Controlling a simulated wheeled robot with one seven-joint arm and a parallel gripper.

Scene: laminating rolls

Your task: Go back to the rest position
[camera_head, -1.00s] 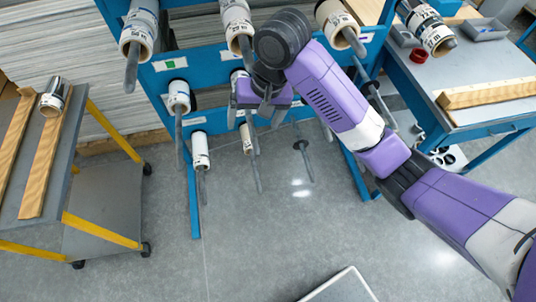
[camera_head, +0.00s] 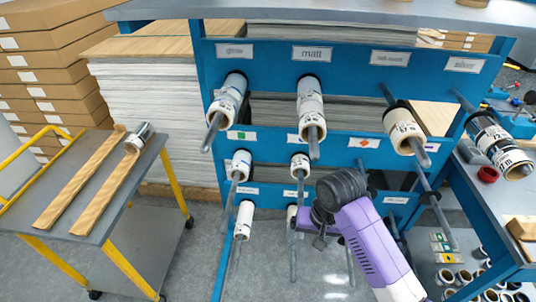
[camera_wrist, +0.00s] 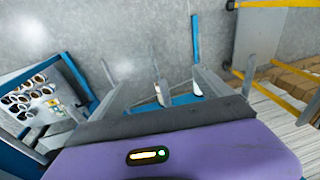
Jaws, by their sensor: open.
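My arm hangs in front of the lower right part of the blue rack in the head view. My gripper (camera_head: 322,238) is at its dark wrist end, small and partly hidden against the pegs, open, with no roll seen in it. In the wrist view the purple gripper body fills the bottom, with the floor and pegs beyond it. The rack (camera_head: 262,52) carries white rolls on long grey pegs, among them a roll under the "gloss" label (camera_head: 228,98) and a roll under the "matt" label (camera_head: 310,104).
A grey trolley (camera_head: 104,190) with yellow legs stands at left, holding wooden rails and a silver-ended roll (camera_head: 138,138). A blue-framed workbench (camera_head: 478,215) is at right, near a dark-banded roll (camera_head: 490,140). Pegs (camera_head: 438,220) jut toward me. Floor shows between trolley and rack.

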